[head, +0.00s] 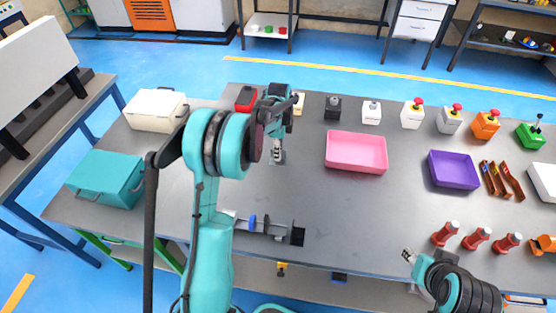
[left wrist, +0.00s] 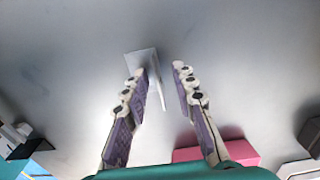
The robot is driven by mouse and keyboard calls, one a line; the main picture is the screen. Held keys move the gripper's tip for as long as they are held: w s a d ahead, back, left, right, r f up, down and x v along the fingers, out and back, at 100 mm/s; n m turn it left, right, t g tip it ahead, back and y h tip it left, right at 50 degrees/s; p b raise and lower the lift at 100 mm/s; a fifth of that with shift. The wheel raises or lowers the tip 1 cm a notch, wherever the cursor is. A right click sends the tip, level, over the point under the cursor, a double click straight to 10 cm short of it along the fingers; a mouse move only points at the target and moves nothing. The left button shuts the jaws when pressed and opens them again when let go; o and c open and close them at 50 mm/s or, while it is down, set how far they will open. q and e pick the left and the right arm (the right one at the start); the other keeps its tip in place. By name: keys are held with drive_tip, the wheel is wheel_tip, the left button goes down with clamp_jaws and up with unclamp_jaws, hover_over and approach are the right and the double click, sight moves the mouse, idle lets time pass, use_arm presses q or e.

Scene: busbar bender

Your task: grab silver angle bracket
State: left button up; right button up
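The silver angle bracket (left wrist: 141,60) stands on the grey table in the left wrist view. One flange lies flat and the other rises as a thin plate between my left fingers. My left gripper (left wrist: 160,73) is open around it, with a gap at the right finger; contact at the left finger is unclear. In the head view my left gripper (head: 278,153) points down at the table, and the bracket (head: 283,160) is mostly hidden behind it. My right gripper (head: 408,255) is at the table's front edge, away from the bracket, too small to judge.
A pink tray (head: 357,152) and a purple tray (head: 454,170) stand to the right. A row of button boxes (head: 371,111) lines the back. A metal fixture (head: 262,228) lies near the front edge. Red cylinders (head: 476,238) stand front right. A teal case (head: 107,180) is at left.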

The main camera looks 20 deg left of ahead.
use_arm(q)
drive_tip(key=shift+r, duration=0.1)
clamp_jaws()
drive_tip(key=shift+r, duration=0.1)
drive_tip(key=shift+r, duration=0.25)
wheel_tip(320, 180, up, 4)
drive_tip(key=shift+p, duration=1.1)
drive_tip(key=d+r+p, duration=0.2)
drive_tip(key=d+r, duration=0.4)
drive_tip(key=d, duration=0.5)
drive_tip(key=shift+d+r+p, duration=0.15)
drive_tip(key=shift+d+p, duration=0.15)
drive_tip(key=shift+p, duration=0.1)
